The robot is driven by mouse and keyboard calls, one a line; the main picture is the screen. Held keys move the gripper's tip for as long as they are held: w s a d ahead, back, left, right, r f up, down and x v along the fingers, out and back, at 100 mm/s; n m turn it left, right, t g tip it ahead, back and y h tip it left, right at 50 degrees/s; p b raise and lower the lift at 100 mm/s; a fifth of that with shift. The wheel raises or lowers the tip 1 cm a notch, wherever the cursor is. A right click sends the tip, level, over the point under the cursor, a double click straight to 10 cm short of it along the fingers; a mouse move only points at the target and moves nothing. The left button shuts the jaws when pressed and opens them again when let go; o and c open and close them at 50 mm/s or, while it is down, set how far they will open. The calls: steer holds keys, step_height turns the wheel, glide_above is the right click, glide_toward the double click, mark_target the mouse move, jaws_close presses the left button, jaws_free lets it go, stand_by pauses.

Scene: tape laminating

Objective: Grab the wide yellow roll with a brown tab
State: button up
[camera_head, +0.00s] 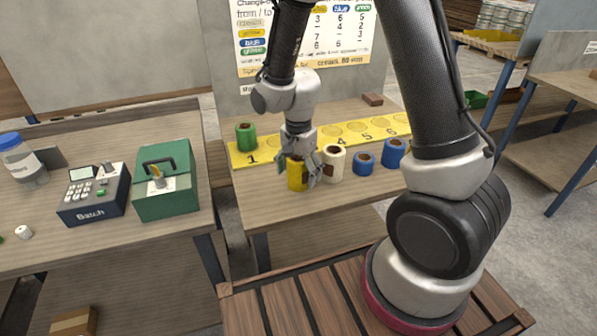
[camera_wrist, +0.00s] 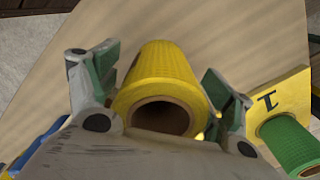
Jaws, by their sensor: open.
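The yellow roll (camera_head: 297,175) stands on the wooden table in front of the numbered yellow strip. It also shows in the wrist view (camera_wrist: 163,85), with its brown core opening toward the camera. My gripper (camera_head: 298,170) is over it with one finger on each side. In the wrist view my gripper (camera_wrist: 158,85) is open, with gaps between the green-lined fingers and the roll.
A green roll (camera_head: 246,137) stands left on the numbered strip (camera_head: 272,150). A cream roll (camera_head: 333,160) stands close to the right of my gripper, with blue rolls (camera_head: 363,162) beyond it. A green box (camera_head: 165,182) and a Batch device (camera_head: 93,195) are on the left table.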

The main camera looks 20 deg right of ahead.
steer(key=c, duration=1.1)
